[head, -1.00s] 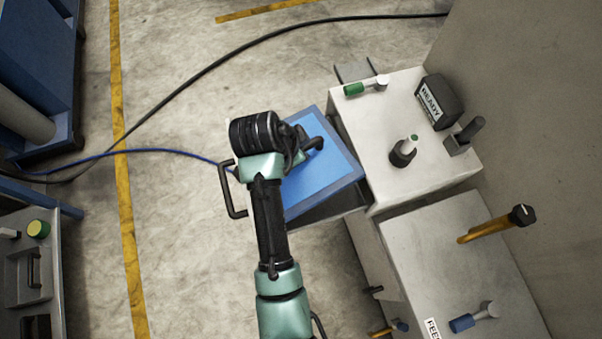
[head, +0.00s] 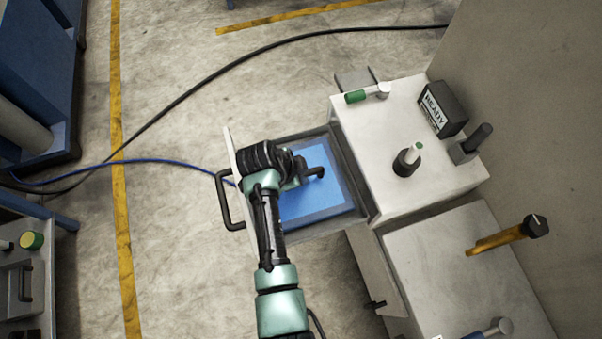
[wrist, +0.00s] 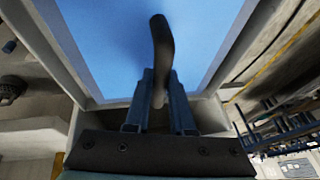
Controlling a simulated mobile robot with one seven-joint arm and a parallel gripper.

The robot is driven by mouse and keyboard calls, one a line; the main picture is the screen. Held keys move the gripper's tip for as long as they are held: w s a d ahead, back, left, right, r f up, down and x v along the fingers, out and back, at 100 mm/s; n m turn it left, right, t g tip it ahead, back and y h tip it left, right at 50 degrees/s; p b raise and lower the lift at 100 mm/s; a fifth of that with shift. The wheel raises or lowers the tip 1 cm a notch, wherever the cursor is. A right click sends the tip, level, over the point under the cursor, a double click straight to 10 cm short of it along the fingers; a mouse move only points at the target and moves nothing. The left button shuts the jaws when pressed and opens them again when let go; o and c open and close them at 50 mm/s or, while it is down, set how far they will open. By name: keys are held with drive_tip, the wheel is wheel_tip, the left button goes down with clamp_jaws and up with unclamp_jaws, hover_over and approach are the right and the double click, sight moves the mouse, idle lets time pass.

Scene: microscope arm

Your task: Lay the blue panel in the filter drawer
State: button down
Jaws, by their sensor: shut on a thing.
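The blue panel (head: 325,185) has a grey-blue border and lies within the walls of the open filter drawer (head: 350,168) in the head view. The drawer has a black handle (head: 226,203) on its front. My gripper (head: 312,174) is over the panel, shut on its dark upright handle; the wrist view shows the fingers (wrist: 160,95) on either side of this handle (wrist: 161,45). The panel's blue face (wrist: 105,45) fills the upper wrist view, with drawer walls along both sides. My arm hides the panel's left part. I cannot tell whether the panel touches the drawer floor.
The white cabinet (head: 395,150) beside the drawer carries a READY display (head: 440,108), a knob (head: 407,160) and a green-tipped lever (head: 357,96). A lower white block (head: 430,265) has an orange lever (head: 500,238).

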drive_tip(key=shift+f, duration=0.2)
drive_tip(key=c, duration=0.8)
unclamp_jaws()
drive_tip(key=shift+f, duration=0.15)
drive_tip(key=shift+o, duration=0.2)
